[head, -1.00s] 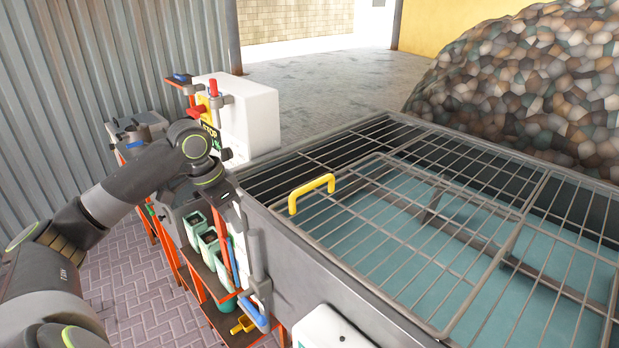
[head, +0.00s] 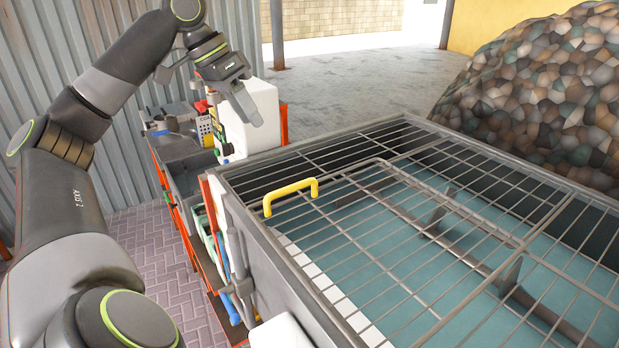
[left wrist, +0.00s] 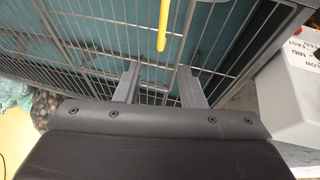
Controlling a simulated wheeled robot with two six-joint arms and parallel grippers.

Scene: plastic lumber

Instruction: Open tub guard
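The tub guard (head: 462,209) is a grey wire panel lying flat in the grid over the tub (head: 262,262), which shows a teal interior. A yellow handle (head: 291,194) stands up at the guard's left edge. It also shows at the top of the left wrist view (left wrist: 163,25). My left gripper (head: 246,108) is raised in front of a white box, behind and left of the handle and apart from it. In the left wrist view its two fingers (left wrist: 158,72) are spread and empty, with grid wires behind them. My right gripper is not in view.
The white box (head: 254,137) stands at the tub's far left corner. A rack with tools and containers (head: 217,235) runs along the tub's left side. A large stone pile (head: 555,95) rises behind the tub. The space above the grid is clear.

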